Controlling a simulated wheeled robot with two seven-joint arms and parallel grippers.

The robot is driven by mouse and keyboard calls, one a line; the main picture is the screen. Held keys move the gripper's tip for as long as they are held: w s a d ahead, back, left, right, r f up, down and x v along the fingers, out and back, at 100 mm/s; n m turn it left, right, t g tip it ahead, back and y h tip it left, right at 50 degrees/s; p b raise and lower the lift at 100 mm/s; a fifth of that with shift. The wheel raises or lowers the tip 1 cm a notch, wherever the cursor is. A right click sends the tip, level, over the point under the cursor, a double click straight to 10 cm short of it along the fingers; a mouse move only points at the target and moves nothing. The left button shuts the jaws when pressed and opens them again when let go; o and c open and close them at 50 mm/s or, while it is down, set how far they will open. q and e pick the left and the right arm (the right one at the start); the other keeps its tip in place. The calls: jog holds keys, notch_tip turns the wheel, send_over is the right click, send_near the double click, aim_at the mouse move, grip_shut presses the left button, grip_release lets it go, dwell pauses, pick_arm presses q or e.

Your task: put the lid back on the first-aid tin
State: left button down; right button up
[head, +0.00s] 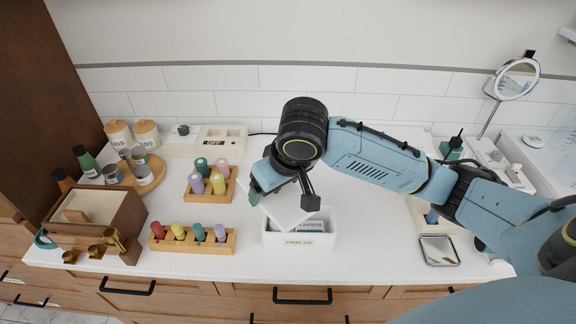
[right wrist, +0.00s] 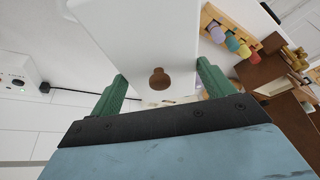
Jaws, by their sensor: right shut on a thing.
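The first-aid tin (head: 301,241) is a white open box with a label on its front, near the counter's front edge. Plaster packs show inside it. The lid (head: 284,211) is a white slab, tilted, above the tin's back left part; whether it touches the rim I cannot tell. My right gripper (head: 281,200) is shut on the lid. In the right wrist view the lid (right wrist: 140,35) lies between the green fingers of my right gripper (right wrist: 160,75), with its brown knob (right wrist: 158,78) facing the camera. My left gripper is not in view.
Wooden racks of coloured bottles (head: 192,239) stand left of the tin, with a second rack (head: 209,186) behind. A brown box (head: 95,215) and brass cups are farther left. A small square mirror (head: 438,250) lies to the right. Some counter between is clear.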

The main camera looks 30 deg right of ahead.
aim_at(299, 190)
jog(key=shift+d+r+n+y+p, duration=0.15)
jog(key=shift+d+n+y+p, duration=0.2)
jog(key=shift+n+p, duration=0.55)
jog(key=d+n+p, duration=0.1)
jog(key=n+p, duration=0.1)
jog(key=s+n+g+y+p, duration=0.1)
jog(key=n+p, duration=0.1)
jog(key=s+d+n+y+p, duration=0.1)
jog(key=n+p, duration=0.1)
jog(key=shift+d+f, duration=0.2)
jog(key=shift+d, duration=0.1)
jog(key=shift+s+d+f+n+g+y+p, duration=0.1)
jog(key=shift+d+f+n+g+y+p, duration=0.15)
jog(key=shift+d+n+g+p, duration=0.45)
jog(key=shift+n, duration=0.5)
jog(key=shift+r+p, duration=0.1)
jog(key=shift+p, duration=0.7)
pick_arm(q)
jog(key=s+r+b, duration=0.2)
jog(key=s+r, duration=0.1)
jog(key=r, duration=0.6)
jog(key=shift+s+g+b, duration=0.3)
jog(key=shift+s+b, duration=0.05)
pick_arm(e)
jog(key=shift+f, duration=3.35)
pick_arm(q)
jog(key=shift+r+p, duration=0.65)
pick_arm(e)
jog(key=shift+f, duration=0.5)
